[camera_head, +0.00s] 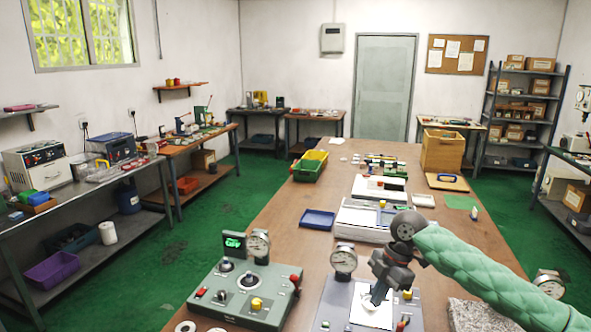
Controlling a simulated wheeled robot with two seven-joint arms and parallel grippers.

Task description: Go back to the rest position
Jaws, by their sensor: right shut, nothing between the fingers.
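My right gripper (380,296) comes in from the right on a green padded arm. It is shut and empty, pointing down above a grey panel device (337,297) with a white plate (371,312) on its top. I cannot tell whether the fingertips touch the plate. The gripper hides part of the device. My left gripper is not in view. Pale rings (186,327) lie at the table's near left edge, partly cut off by the picture's bottom.
A green-grey control box (243,294) with a gauge and knobs stands left of my gripper. Behind are a blue tray (318,219), a white case (362,222), green and yellow bins (310,166) and a wooden box (442,151). The wooden table (282,222) is bare along its left middle.

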